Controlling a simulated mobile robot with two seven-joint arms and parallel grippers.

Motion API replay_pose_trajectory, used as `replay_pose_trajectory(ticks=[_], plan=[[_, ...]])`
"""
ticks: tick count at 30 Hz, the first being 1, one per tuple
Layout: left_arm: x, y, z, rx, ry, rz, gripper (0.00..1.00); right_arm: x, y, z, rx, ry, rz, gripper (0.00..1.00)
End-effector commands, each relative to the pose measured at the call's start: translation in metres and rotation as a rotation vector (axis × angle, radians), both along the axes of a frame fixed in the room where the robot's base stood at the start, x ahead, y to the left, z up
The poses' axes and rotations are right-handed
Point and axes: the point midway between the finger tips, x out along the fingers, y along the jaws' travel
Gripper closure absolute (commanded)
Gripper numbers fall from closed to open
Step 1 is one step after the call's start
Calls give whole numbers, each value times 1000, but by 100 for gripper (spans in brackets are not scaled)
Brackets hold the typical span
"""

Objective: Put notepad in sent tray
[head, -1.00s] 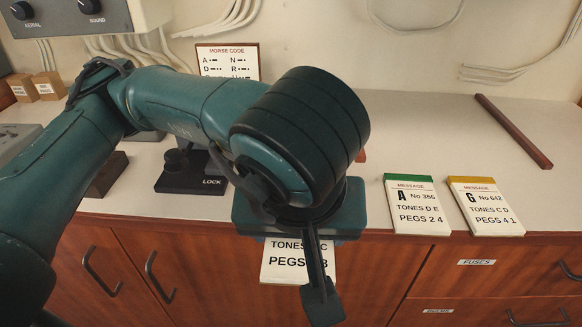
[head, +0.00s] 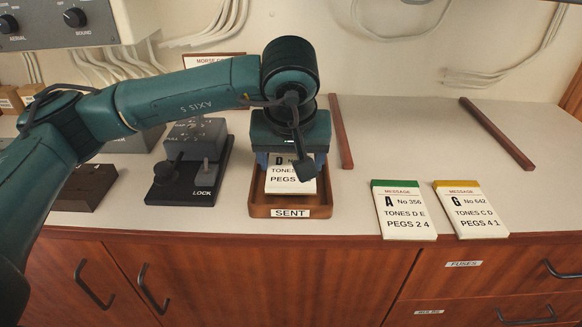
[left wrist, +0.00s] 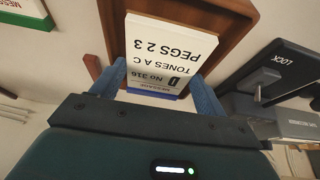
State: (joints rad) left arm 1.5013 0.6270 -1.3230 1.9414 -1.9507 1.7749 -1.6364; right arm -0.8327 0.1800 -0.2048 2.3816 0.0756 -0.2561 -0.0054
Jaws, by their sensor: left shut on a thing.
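The notepad (head: 283,181), white with a letter D and the lines "TONES A C" and "PEGS 2 3", is held by my left gripper (head: 290,162). It also shows in the left wrist view (left wrist: 165,52) between the two blue fingers of the gripper (left wrist: 157,85), with a blue strip at its gripper end. The wooden sent tray (head: 255,211), labelled SENT, lies directly below the notepad. The notepad appears within the tray's outline; whether it touches the tray floor I cannot tell. My right gripper is not in view.
Two other notepads, green-topped A (head: 403,212) and yellow-topped G (head: 471,212), lie on the counter to the right. A black key unit marked LOCK (head: 190,190) stands left of the tray. Wooden strips (head: 341,130) and (head: 497,135) lie behind.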

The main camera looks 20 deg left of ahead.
Motion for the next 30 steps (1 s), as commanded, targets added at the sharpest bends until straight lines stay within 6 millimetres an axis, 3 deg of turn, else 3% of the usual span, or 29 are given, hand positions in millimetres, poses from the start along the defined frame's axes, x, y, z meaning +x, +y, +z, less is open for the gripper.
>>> replay_pose_trajectory(ticks=[4, 14, 15, 18, 30], plan=[[-1, 0, -22, 0, 4, 2, 57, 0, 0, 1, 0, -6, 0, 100], [-1, 0, -26, -1, 1, 1, 57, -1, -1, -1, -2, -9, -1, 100], [-1, 0, -26, -1, 1, 1, 26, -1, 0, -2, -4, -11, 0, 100], [-1, 0, -25, 0, 2, 1, 17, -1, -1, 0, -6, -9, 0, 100], [-3, -1, -16, -2, -1, 0, 15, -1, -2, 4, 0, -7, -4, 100]])
